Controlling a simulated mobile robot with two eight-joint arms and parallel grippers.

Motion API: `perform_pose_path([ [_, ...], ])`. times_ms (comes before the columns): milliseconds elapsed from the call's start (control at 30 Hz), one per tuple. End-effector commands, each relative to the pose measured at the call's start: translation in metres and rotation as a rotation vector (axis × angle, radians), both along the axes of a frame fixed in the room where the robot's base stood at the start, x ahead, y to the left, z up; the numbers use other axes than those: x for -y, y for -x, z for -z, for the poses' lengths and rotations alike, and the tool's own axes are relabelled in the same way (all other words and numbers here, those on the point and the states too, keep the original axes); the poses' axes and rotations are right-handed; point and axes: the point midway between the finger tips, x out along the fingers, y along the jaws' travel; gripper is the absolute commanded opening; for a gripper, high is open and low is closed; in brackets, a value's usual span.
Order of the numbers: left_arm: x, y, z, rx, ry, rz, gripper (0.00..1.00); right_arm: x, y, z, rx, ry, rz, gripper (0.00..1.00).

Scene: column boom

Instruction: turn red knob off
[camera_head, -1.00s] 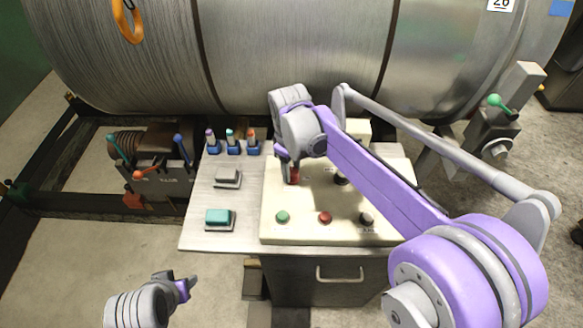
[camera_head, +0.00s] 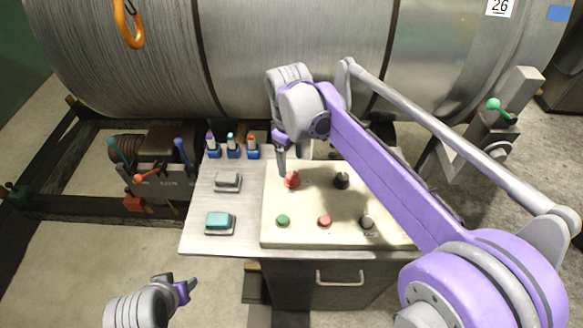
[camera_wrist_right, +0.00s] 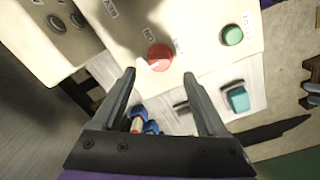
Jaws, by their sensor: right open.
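The red knob (camera_head: 292,180) sits at the left rear of the cream control panel (camera_head: 300,237), beside a black knob (camera_head: 342,180). My right gripper (camera_head: 283,165) is open and empty, above and behind the red knob, apart from it. In the right wrist view, the red knob (camera_wrist_right: 160,57) lies just beyond the gap between the open fingers (camera_wrist_right: 160,78). I cannot tell which way the knob points. My left gripper (camera_head: 187,287) hangs at the lower left, away from the panel; its finger opening is unclear.
Green (camera_head: 283,221), red (camera_head: 324,221) and black (camera_head: 367,221) buttons line the panel's front. Several blue-based upright items (camera_head: 233,149) stand close behind left. A teal block (camera_head: 219,219) and grey block (camera_head: 228,180) sit on the left shelf. A big drum (camera_head: 290,50) rises behind.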

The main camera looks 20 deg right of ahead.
Motion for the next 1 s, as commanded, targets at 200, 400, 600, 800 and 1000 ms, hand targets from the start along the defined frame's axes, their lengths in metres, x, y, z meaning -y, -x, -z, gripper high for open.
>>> perform_pose_path([
  [200, 0.0, -0.001, -0.004, 0.002, 0.0, 0.0, 0.5, -0.001, 0.001, -0.037, 0.0, 0.0, -0.001, 0.76],
  [400, 0.0, -0.001, -0.005, 0.002, 0.0, 0.0, 0.5, -0.002, 0.001, -0.049, 0.0, 0.0, 0.0, 0.76],
  [600, 0.0, -0.001, -0.004, 0.002, 0.0, 0.0, 0.5, -0.002, 0.001, -0.05, 0.0, 0.0, 0.0, 0.76],
  [800, 0.0, -0.001, -0.004, 0.002, 0.0, 0.0, 0.5, -0.001, 0.001, -0.049, 0.0, 0.0, 0.0, 0.76],
  [1000, 0.0, -0.001, -0.004, 0.002, 0.0, 0.0, 0.5, -0.001, 0.001, -0.049, 0.0, 0.0, 0.0, 0.76],
])
